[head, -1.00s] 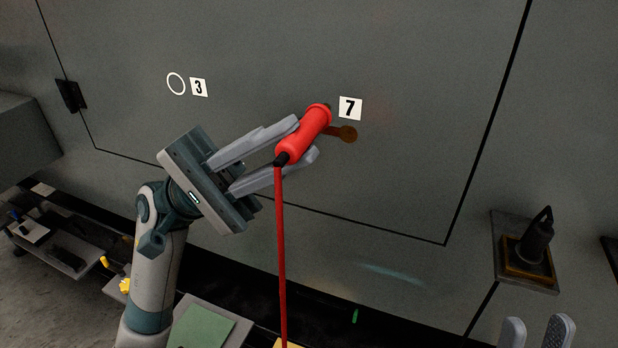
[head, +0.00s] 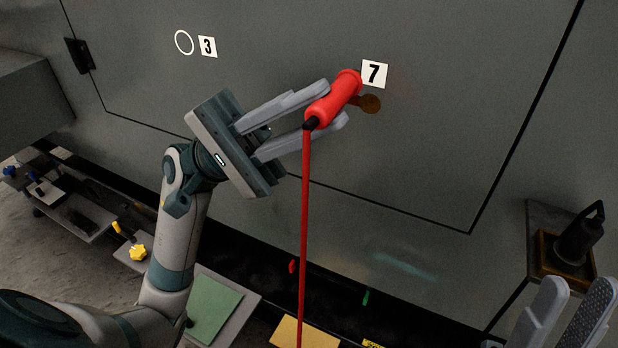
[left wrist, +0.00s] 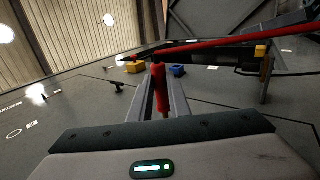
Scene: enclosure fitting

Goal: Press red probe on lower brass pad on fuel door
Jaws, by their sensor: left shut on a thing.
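My left gripper (head: 334,102) is shut on the red probe (head: 331,106), with one finger on each side of its handle. The probe points up and right at the grey door panel (head: 270,150). Its tip is hidden behind the red collar, so I cannot tell whether it touches. The red lead (head: 304,230) hangs from the handle's back end. In the left wrist view, the probe (left wrist: 161,88) sits between the fingers. My right gripper (head: 577,292) is open and empty at lower right.
A white ring (head: 184,42) and label 3 (head: 208,46) are on the door at upper left. A dark device (head: 578,235) stands on a bracket at right. Below are a green sheet (head: 213,308), a tan sheet (head: 303,332) and a yellow knob (head: 138,253).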

